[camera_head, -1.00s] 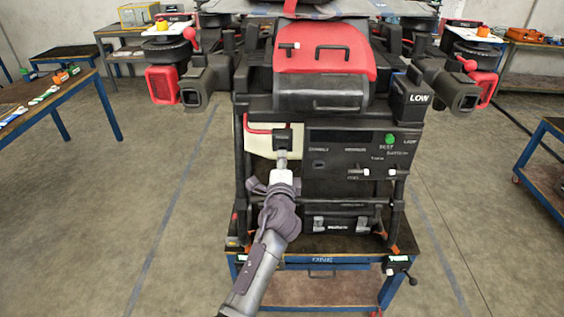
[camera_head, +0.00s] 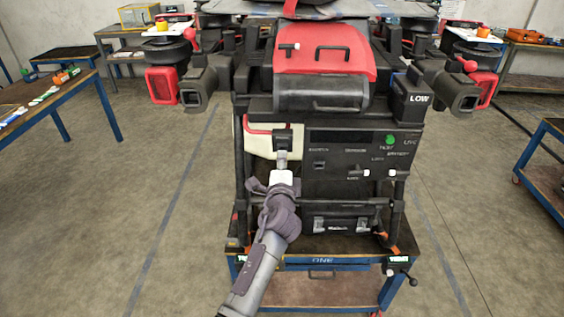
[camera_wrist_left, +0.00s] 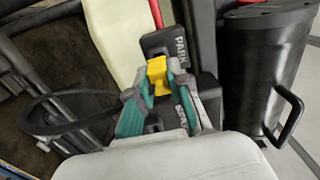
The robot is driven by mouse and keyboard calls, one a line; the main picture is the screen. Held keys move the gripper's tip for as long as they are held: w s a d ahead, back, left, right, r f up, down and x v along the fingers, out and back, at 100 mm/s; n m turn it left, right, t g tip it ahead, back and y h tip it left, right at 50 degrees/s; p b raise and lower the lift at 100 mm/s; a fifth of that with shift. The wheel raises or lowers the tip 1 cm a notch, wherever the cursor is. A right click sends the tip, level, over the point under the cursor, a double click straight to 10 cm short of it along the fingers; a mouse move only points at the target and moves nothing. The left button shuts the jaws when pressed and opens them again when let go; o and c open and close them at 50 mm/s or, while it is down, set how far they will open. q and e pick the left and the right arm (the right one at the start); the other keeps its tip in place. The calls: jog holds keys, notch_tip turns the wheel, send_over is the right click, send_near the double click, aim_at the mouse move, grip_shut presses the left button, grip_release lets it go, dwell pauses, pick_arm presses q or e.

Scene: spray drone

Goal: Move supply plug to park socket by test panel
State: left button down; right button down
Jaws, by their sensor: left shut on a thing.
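The supply plug looks like the yellow piece (camera_wrist_left: 157,76) between the teal-padded fingers of my left gripper (camera_wrist_left: 158,100) in the left wrist view. The gripper is shut on it, right against the dark block marked PARK (camera_wrist_left: 178,42). I cannot tell how deep the plug sits in the park socket. In the head view my left gripper (camera_head: 281,158) reaches up to the dark socket block (camera_head: 287,137), left of the black test panel (camera_head: 345,160). The gripper hides the plug there. My right gripper is out of view.
A pale tank (camera_head: 256,143) with a red hose is beside the socket block. A black cylinder with a handle (camera_wrist_left: 262,70) stands to the right in the wrist view. Dark frame bars and a black loop (camera_wrist_left: 45,118) are at left. The drone stands on a blue bench (camera_head: 325,263).

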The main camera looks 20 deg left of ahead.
pick_arm(q)
jog(key=shift+w, duration=0.3)
dwell(0.4)
jog(key=shift+w+a+b, duration=0.15)
jog(key=shift+w+b, duration=0.15)
jog(key=shift+w, duration=0.05)
jog(key=shift+w+a, duration=0.2)
jog(key=shift+w, duration=0.35)
jog(key=c, duration=1)
grip_release()
jog(key=v, duration=1.2)
